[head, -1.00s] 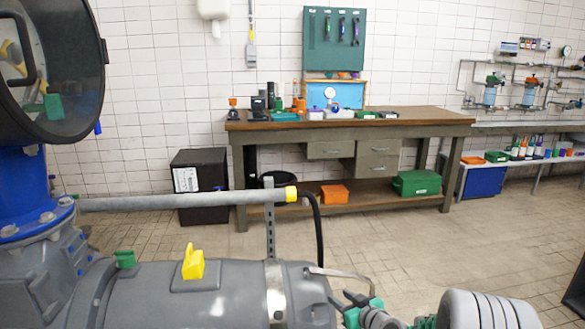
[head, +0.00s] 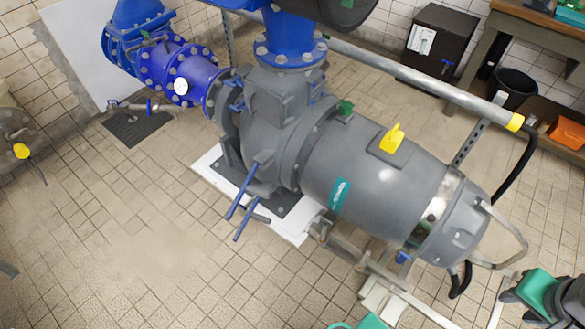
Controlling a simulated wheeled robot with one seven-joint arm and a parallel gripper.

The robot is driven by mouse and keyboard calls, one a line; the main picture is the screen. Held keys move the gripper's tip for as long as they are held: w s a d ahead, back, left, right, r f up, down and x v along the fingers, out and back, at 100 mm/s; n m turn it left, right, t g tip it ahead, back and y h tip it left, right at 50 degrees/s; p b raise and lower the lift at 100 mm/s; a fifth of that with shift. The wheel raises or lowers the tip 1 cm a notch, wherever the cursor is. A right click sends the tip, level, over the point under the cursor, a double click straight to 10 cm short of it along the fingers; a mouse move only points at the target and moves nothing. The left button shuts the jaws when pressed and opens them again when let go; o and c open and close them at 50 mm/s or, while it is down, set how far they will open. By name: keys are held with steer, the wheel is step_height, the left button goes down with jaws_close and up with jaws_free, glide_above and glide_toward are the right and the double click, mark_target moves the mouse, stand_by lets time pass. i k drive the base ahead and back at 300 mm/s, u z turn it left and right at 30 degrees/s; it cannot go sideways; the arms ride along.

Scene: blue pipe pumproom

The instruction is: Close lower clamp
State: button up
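The grey pump (head: 370,180) lies on its side across the head view, joined to a blue vertical pipe (head: 290,40). Two long blue clamp levers (head: 246,200) stick out and down from the lower flange side, spread apart from each other at their ends. Smaller blue clamp parts (head: 236,106) show higher on the flange. I cannot tell from here how the lower clamp is latched.
A metal rail (head: 375,268) runs low along the pump's near side. A grey tube (head: 410,75) with a yellow end runs behind it. A wire hoop (head: 515,235) and black hose stand at the pump's right end. Tiled floor (head: 140,230) is clear left of the levers.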

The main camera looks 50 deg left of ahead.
mark_target(250, 213)
steer(key=z, duration=2.35)
steer(key=k, duration=2.55)
steer(key=u, duration=1.4)
steer(key=k, duration=0.8)
steer(key=u, duration=0.15)
